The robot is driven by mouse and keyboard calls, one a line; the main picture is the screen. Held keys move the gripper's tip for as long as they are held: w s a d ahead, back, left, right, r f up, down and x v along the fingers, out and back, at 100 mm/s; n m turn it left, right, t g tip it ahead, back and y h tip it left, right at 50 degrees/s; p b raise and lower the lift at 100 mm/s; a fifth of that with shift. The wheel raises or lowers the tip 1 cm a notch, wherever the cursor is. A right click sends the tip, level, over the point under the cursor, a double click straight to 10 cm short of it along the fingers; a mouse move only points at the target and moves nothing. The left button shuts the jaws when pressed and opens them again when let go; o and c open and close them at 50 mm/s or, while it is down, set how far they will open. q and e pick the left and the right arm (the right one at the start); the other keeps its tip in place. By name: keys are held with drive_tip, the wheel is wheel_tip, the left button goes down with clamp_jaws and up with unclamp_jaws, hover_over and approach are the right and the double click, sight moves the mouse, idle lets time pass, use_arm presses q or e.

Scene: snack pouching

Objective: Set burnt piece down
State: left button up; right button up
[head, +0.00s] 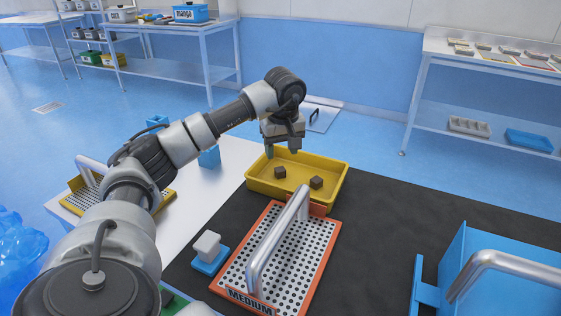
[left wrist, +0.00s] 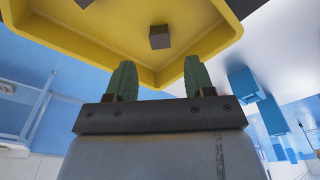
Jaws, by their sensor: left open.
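Two dark brown cubes, which look like burnt pieces, lie apart on the floor of the yellow tray (head: 335,193): one left (head: 280,172), one right (head: 316,182). My left gripper (head: 283,151) is open and empty above the tray's far left part. In the left wrist view, its green fingertips (left wrist: 160,70) stand wide apart with nothing between them. One brown cube (left wrist: 160,38) lies beyond the fingertips on the yellow floor, and part of another (left wrist: 84,3) shows at the top edge. My right gripper is not in view.
An orange-rimmed perforated tray (head: 310,262) with a metal handle, labelled MEDIUM, stands just in front. A pale cube (head: 207,245) sits on a small blue block (head: 210,262) to its left. A blue handled container (head: 500,275) stands right. The dark mat (head: 420,215) between is clear.

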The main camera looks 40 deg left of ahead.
use_arm(q)
drive_tip(key=r, duration=0.5)
drive_tip(key=shift+s+d+r, duration=0.15)
drive_tip(key=shift+s+d, duration=0.05)
drive_tip(key=shift+d, duration=0.15)
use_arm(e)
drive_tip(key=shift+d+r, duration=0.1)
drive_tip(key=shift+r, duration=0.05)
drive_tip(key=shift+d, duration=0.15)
